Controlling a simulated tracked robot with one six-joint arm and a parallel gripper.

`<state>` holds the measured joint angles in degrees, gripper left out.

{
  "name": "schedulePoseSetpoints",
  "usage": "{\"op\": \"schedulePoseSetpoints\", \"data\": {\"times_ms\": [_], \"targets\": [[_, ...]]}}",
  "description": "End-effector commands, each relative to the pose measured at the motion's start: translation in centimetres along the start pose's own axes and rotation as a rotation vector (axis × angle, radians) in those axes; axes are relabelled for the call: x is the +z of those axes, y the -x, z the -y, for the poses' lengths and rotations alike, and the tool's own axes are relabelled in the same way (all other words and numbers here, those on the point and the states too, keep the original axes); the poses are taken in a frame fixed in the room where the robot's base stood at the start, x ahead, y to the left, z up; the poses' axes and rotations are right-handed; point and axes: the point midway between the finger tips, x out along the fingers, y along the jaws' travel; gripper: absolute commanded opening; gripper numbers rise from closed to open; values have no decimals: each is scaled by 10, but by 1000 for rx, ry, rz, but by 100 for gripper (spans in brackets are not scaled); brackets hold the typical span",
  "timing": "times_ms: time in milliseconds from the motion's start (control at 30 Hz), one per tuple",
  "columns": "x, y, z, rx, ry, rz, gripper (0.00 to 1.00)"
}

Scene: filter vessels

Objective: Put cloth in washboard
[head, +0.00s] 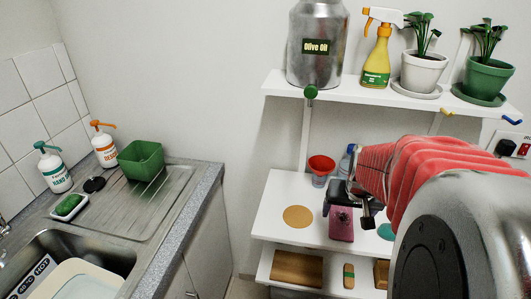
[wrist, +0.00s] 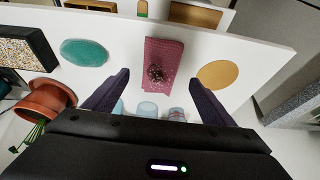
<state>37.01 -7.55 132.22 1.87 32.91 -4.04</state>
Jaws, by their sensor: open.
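A folded pink-maroon cloth (wrist: 164,52) with a dark speckled patch lies on the white shelf in the wrist view. In the head view the cloth (head: 341,224) shows below my gripper, partly covered by it. My gripper (wrist: 157,72) is open, with one dark finger on each side of the cloth's near end; nothing is held. I cannot tell the exact height above the cloth. My gripper (head: 366,203) also shows in the head view. A ribbed metal draining board (head: 122,207), likely the washboard, lies beside the sink at the left.
On the shelf lie an orange disc (wrist: 218,74) and a teal disc (wrist: 85,52). A red funnel-like cup (head: 321,166) stands behind the cloth. A green tub (head: 141,160), soap bottles (head: 105,148) and a green sponge (head: 69,205) stand around the draining board. An upper shelf (head: 385,93) overhangs.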

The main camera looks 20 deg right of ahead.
Motion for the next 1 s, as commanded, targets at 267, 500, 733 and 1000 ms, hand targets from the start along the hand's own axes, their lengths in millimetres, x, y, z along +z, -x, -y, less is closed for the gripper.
{"op": "schedulePoseSetpoints", "data": {"times_ms": [267,500,733,1000], "targets": [[0,-8,0,0,0,-1,77],[0,-9,0,0,-1,0,77],[0,-29,0,0,-1,3,77],[0,-55,0,0,-1,1,77]]}}
